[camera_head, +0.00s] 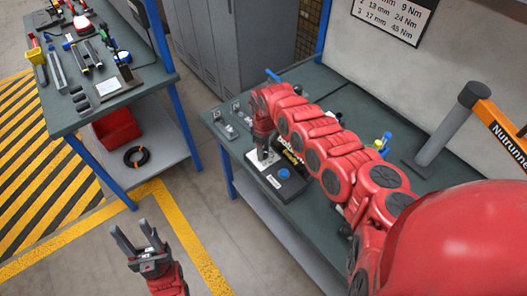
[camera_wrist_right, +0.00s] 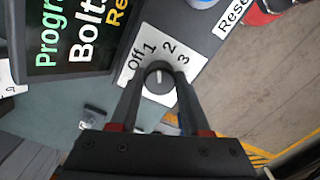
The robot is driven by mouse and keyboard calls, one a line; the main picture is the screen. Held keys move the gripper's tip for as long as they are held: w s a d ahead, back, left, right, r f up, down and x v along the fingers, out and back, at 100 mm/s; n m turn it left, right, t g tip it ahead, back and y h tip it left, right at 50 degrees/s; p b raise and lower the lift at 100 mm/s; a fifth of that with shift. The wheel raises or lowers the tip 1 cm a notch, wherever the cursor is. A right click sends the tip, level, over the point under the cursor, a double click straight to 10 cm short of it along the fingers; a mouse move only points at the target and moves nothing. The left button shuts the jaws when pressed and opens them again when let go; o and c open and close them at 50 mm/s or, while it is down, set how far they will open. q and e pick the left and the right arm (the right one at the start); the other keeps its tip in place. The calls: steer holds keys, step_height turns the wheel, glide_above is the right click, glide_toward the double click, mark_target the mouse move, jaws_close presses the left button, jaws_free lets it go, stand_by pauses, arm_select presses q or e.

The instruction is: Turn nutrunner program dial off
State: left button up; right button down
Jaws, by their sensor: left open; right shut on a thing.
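The nutrunner program dial (camera_wrist_right: 159,84) is a round grey knob on a white plate (camera_wrist_right: 190,94) marked Off, 1, 2 and 3. Its white pointer line points up in the right wrist view, roughly between 1 and 2. My right gripper (camera_wrist_right: 158,88) is shut on the dial, one finger on each side. In the head view my right gripper (camera_head: 263,152) points down at the control box (camera_head: 292,187) on the workbench, and the dial is hidden there. My left gripper (camera_head: 130,228) is open and empty above the floor.
A dark display (camera_wrist_right: 68,35) with coloured text stands beside the dial. A blue button (camera_head: 283,174) is on the box, near a Reset label (camera_wrist_right: 232,18). A tool bench (camera_head: 140,82) with a red bin (camera_head: 115,130) stands at left. An orange nutrunner (camera_head: 500,135) is at right.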

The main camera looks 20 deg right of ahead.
steer(key=n+b, duration=0.3)
steer(key=n, duration=0.3)
steer(key=shift+w+d+n, duration=0.1)
steer(key=shift+n, duration=0.2)
steer(key=n+b, duration=0.1)
steer(key=n, duration=0.3)
steer(key=shift+n+b, duration=0.4)
steer(key=shift+c, duration=1.8)
jaws_free()
